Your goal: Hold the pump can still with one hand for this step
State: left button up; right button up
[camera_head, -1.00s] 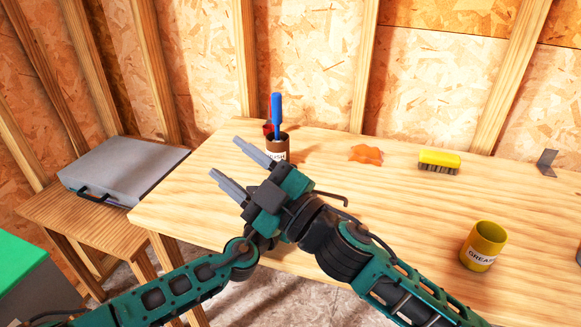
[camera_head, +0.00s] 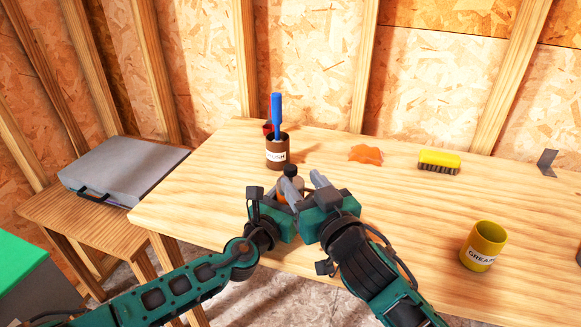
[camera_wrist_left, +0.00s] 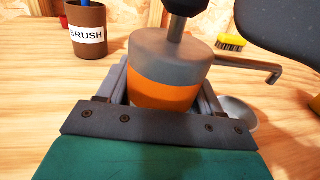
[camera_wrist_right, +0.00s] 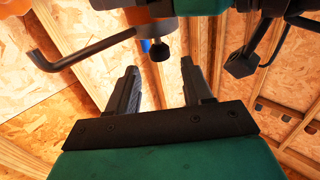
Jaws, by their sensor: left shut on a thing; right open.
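The pump can has an orange body (camera_wrist_left: 165,95), a grey top, a black knob and a bent spout. It stands upright in the left wrist view between the fingers of my left gripper (camera_wrist_left: 158,88), which is shut on it. In the head view, the can's orange side (camera_head: 282,197) shows a little between my grippers; its base is hidden, so I cannot tell whether it touches the table. My right gripper (camera_wrist_right: 160,88) is open and empty. In the head view its fingers (camera_head: 304,184) are close beside the can's knob. The knob (camera_wrist_right: 158,50) shows upside down in the right wrist view.
A brown brush can (camera_head: 277,152) with a blue-handled brush stands behind the grippers. An orange rag (camera_head: 366,154), a yellow brush (camera_head: 438,161) and a yellow grease can (camera_head: 484,246) are on the table (camera_head: 400,215). The table's middle right is clear.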

aim_at(293, 171)
jog(key=shift+x, duration=3.05)
jog(key=shift+c, duration=0.4)
grip_shut()
